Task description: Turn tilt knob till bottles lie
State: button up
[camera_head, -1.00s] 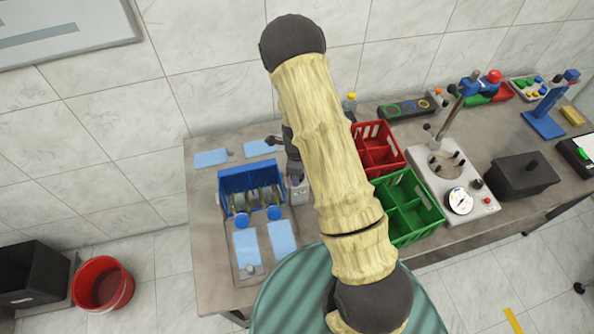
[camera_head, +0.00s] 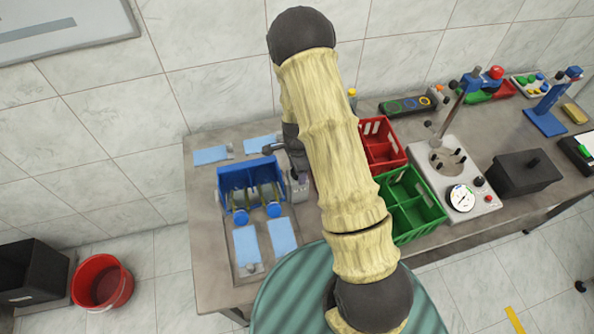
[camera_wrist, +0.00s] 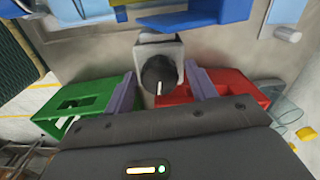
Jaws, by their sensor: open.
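The black tilt knob (camera_wrist: 158,75) with a white pointer line sits on a grey block (camera_wrist: 152,40) in the wrist view. The pointer line points toward the bottom of the picture. My gripper (camera_wrist: 160,80) is open, with one finger on each side of the knob and visible gaps to it. In the head view the blue bottle holder (camera_head: 238,178) stands on the bench left of my arm. It holds bottles with blue caps (camera_head: 273,210) toward the front. The bottles look tilted; I cannot tell whether they lie fully flat.
A red crate (camera_head: 395,158) and a green crate (camera_head: 437,214) stand right of my arm. Light blue pads (camera_head: 247,247) lie in front of and behind the holder. A gauge device (camera_head: 487,207) is further right. A red bucket (camera_head: 125,291) is on the floor.

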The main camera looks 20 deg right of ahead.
jog(key=c, duration=0.9)
jog(key=m+p, duration=0.1)
jog(key=m, duration=0.2)
jog(key=shift+r, duration=0.1)
jog(key=o, duration=1.1)
jog(key=shift+o, duration=0.2)
jog(key=shift+r+p, duration=2.95)
jog(key=shift+r, duration=0.5)
